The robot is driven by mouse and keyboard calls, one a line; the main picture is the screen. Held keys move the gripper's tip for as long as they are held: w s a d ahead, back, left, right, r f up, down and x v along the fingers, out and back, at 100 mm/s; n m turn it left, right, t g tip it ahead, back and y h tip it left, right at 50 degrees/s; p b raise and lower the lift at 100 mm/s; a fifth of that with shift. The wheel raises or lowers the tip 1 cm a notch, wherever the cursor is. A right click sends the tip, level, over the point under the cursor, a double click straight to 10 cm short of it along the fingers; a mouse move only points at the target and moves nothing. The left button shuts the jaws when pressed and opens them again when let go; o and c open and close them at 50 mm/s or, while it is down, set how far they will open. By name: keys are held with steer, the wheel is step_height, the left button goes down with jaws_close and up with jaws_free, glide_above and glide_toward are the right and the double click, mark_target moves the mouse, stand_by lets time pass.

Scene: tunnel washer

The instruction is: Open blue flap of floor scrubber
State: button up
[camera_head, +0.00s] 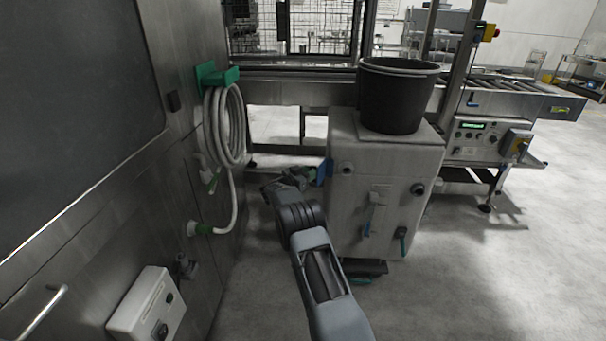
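The floor scrubber (392,190) is a pale grey box-shaped machine standing right of centre. A blue flap (325,172) shows as a narrow strip at the scrubber's left edge, seen nearly edge-on, so I cannot tell how far it is open. My arm reaches up from the bottom of the view. My gripper (303,177) is at the scrubber's left side, close to the blue flap. Whether it touches the flap is unclear. The fingers are small and dark, partly hidden by my wrist, and their opening cannot be made out.
A black bucket (398,95) stands on the scrubber. A steel washer wall (150,190) runs along the left, with a coiled white hose (224,125) and a control box (147,305). A roller conveyor (515,95) stands behind. Floor is clear at right.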

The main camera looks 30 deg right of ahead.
steer(key=v, duration=1.3)
steer(key=shift+a+p, duration=0.4)
steer(key=shift+p, duration=0.05)
